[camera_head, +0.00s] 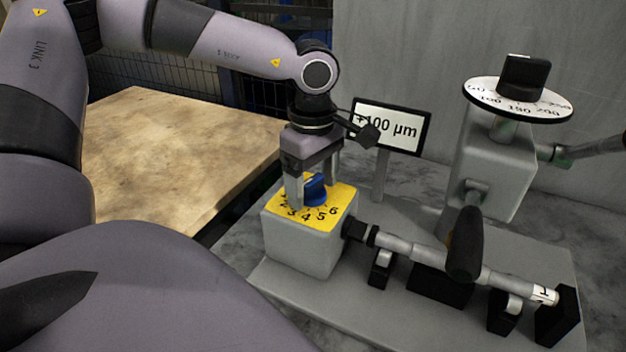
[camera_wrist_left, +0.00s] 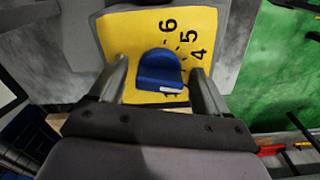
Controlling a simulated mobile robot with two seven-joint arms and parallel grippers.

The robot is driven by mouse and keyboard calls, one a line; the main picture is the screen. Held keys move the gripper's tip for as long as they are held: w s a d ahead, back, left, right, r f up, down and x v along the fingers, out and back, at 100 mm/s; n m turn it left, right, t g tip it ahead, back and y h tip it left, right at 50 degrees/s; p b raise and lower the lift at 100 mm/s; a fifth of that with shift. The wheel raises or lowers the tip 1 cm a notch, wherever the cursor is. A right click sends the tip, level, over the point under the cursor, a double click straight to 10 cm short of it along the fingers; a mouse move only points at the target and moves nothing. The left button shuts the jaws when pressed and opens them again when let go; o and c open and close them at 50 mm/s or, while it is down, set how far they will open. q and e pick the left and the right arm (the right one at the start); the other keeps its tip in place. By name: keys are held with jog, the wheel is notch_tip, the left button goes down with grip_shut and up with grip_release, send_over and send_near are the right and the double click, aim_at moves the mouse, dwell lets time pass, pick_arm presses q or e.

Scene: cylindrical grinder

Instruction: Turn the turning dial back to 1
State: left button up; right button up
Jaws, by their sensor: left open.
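The turning dial (camera_head: 316,190) is a blue knob on a yellow numbered plate (camera_head: 341,198) atop a grey block. In the head view, numbers from about 2 to 6 show along the plate's near side. My left gripper (camera_head: 313,186) points down over the dial, open, with one finger on either side of it. In the left wrist view, the dial (camera_wrist_left: 160,70) sits between the fingers of the left gripper (camera_wrist_left: 162,84), with gaps visible on both sides. A white mark shows on the dial's lower edge; the number it points to is hidden. My right gripper is out of view.
A sign (camera_head: 391,126) reading +100 µm stands behind the dial block. To the right are a shaft (camera_head: 425,252) on supports, a grey machine head (camera_head: 497,170) and a black knob (camera_head: 524,77) on a white scale. A wooden tabletop (camera_head: 170,150) lies left.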

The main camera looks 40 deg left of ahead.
pick_arm(q)
jog(key=c, duration=1)
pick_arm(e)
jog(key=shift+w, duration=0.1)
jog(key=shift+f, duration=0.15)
pick_arm(q)
jog(key=shift+f+m+b, duration=0.15)
jog(key=shift+m+b, duration=0.75)
jog(key=shift+m, duration=0.1)
jog(key=m+b, duration=0.1)
jog(key=m, duration=0.2)
jog(key=shift+b, duration=0.35)
jog(key=m, duration=0.3)
jog(key=shift+b, duration=0.35)
jog(key=shift+s+m, duration=0.1)
jog(key=shift+m, duration=1.9)
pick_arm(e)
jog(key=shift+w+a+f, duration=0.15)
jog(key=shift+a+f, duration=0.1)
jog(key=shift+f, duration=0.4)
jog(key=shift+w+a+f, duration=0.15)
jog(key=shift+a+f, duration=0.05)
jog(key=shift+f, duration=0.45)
